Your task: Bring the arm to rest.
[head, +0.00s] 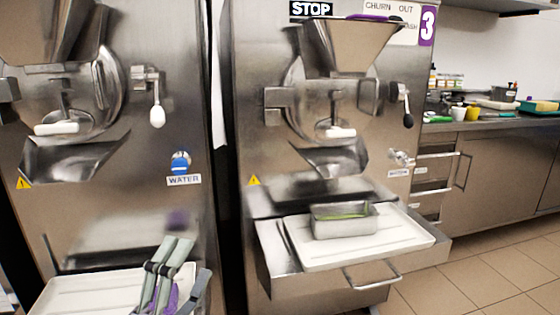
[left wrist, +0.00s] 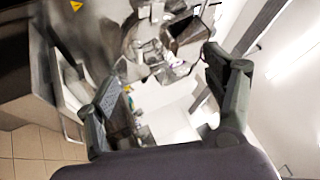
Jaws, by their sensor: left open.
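My left gripper (head: 172,258) is low at the left of the head view, in front of the white tray of the left machine. Its grey fingers stand apart in the left wrist view (left wrist: 160,68), with nothing held between them. Behind them in that view is the tilted front of a steel machine (left wrist: 150,35). My right gripper is in neither view.
The left batch freezer (head: 100,215) and the batch freezer marked 3 (head: 345,165) stand side by side. A steel pan (head: 345,228) sits on the white tray (head: 390,245) of machine 3. A cluttered counter (head: 480,122) is at right. Tiled floor (head: 480,270) is clear.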

